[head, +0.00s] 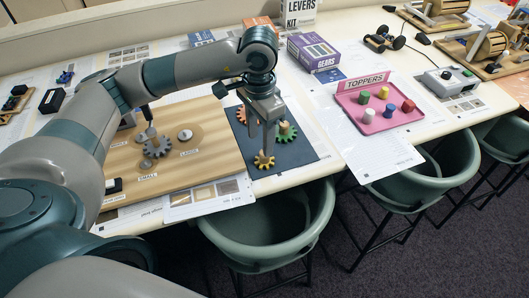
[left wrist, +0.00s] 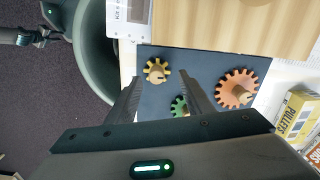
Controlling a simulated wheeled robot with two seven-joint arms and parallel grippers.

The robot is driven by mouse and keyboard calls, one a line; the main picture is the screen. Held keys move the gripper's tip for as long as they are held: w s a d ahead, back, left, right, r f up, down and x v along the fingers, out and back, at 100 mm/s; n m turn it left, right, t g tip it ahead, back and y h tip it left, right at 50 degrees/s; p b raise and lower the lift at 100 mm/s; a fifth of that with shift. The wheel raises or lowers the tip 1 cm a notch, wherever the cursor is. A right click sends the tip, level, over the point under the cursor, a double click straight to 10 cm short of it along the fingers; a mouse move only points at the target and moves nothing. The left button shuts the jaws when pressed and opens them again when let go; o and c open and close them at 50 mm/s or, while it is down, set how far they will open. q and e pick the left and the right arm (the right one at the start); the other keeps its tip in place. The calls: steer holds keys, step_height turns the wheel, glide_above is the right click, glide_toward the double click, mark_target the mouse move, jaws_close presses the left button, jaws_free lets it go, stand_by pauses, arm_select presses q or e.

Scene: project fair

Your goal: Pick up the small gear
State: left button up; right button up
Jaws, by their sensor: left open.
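The small yellow gear (head: 264,162) lies near the front edge of a dark mat (head: 300,156) and has a light wooden knob on top. It also shows in the left wrist view (left wrist: 157,70), in line with the gap between my fingertips. A larger green gear (head: 287,132) and an orange gear (head: 240,114) lie on the same mat. My left gripper (left wrist: 160,78) is open and empty, pointing down over the mat. In the head view its fingers (head: 266,145) reach down just behind the yellow gear. A finger partly hides the green gear in the wrist view. My right gripper is not in view.
A wooden board (head: 200,174) with grey gears stands left of the mat. A pink tray (head: 380,121) with coloured pegs is to the right. A purple gears box (head: 314,52) stands behind. Green chairs (head: 268,228) line the table's front edge.

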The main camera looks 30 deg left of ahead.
arm_select(q)
steer(key=shift+f, duration=0.45)
steer(key=shift+d+f+p, duration=0.2)
steer(key=shift+f+p, duration=0.15)
steer(key=shift+p, duration=0.25)
steer(key=f+p, duration=0.1)
steer(key=f, duration=0.1)
steer(key=f+p, duration=0.1)
steer(key=shift+w+d+f, duration=0.2)
steer(key=shift+d+f, duration=0.15)
steer(key=shift+d, duration=0.05)
steer(key=shift+f, duration=0.4)
steer(key=c, duration=1.1)
